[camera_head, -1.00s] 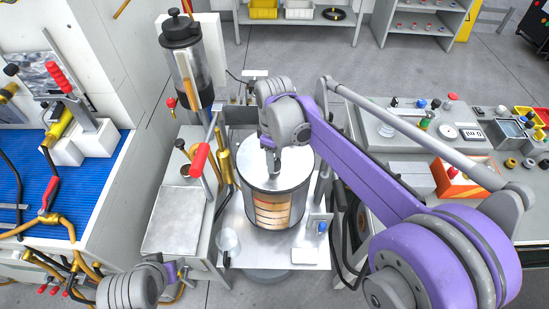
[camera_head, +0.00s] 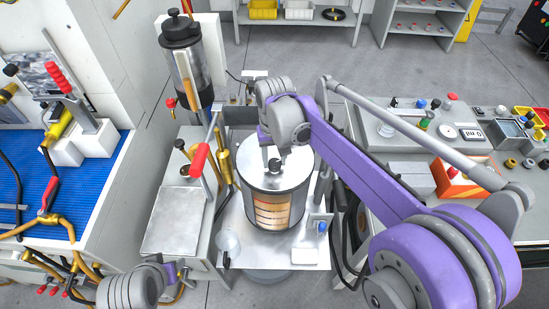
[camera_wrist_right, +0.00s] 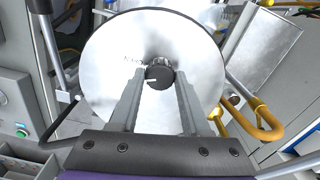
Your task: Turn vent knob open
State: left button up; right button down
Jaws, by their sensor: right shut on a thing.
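The vent knob is a small black round knob (camera_head: 275,165) on the silver lid (camera_head: 252,158) of the glass-walled drum (camera_head: 278,208). In the right wrist view the knob (camera_wrist_right: 159,76) has a short white mark on its top and sits near the middle of the round lid (camera_wrist_right: 110,50). My right gripper (camera_wrist_right: 158,82) reaches it from above, with one finger on each side, shut on the knob.
A red-handled lever (camera_head: 199,160) and yellow pipes (camera_head: 224,165) stand close left of the drum. A tall clear canister (camera_head: 187,65) is behind. A side bench (camera_head: 400,150) with small parts is on the right. A blue-matted bench (camera_head: 95,180) is on the left.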

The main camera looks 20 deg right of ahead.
aim_at(275, 162)
jog(key=shift+m, duration=2.2)
jog(key=shift+c, duration=1.9)
grip_release()
notch_tip(275, 162, up, 11)
jog(key=shift+p, duration=0.35)
jog(key=shift+f, duration=0.1)
